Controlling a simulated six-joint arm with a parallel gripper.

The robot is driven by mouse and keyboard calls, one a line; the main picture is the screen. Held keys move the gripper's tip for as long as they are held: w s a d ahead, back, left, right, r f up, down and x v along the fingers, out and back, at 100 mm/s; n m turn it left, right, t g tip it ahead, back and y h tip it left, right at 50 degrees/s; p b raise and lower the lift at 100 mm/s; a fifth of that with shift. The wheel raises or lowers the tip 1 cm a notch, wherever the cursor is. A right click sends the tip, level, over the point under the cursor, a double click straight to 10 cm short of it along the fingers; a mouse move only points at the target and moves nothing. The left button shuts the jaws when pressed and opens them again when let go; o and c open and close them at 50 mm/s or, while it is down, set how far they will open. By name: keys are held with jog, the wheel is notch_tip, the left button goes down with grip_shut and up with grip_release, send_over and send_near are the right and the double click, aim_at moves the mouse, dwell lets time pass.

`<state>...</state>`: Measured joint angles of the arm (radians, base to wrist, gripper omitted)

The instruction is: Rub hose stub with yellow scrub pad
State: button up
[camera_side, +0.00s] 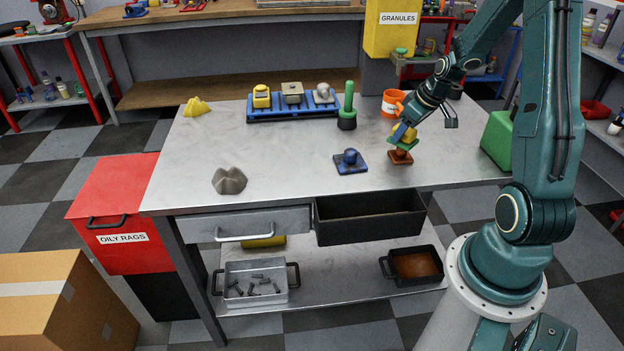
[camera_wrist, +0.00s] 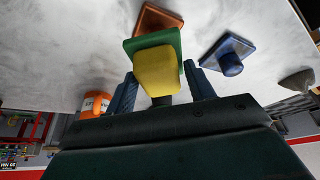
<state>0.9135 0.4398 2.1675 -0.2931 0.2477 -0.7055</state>
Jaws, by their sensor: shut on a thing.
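My gripper (camera_side: 404,130) is shut on a yellow block with a green pad beneath it, the yellow scrub pad (camera_wrist: 157,70); the two blue fingers stand on either side of the yellow part. The green pad (camera_side: 401,144) is just above a rust-brown square-based piece (camera_side: 400,159), also partly seen in the wrist view (camera_wrist: 158,19). I cannot tell whether they touch. A blue square plate with a round stub (camera_side: 349,161) lies to the left; it is also in the wrist view (camera_wrist: 230,58). No label shows which piece is the hose stub.
A blue rack (camera_side: 292,112) holds several knobbed tools at the back. A green-handled tool (camera_side: 347,108) stands beside it. An orange mug (camera_side: 391,103) and a green box (camera_side: 496,139) are near the arm. A grey lump (camera_side: 229,180) lies front left; the table's middle is clear.

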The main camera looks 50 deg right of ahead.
jog(key=shift+s+a, duration=0.85)
jog(key=shift+r, duration=4.05)
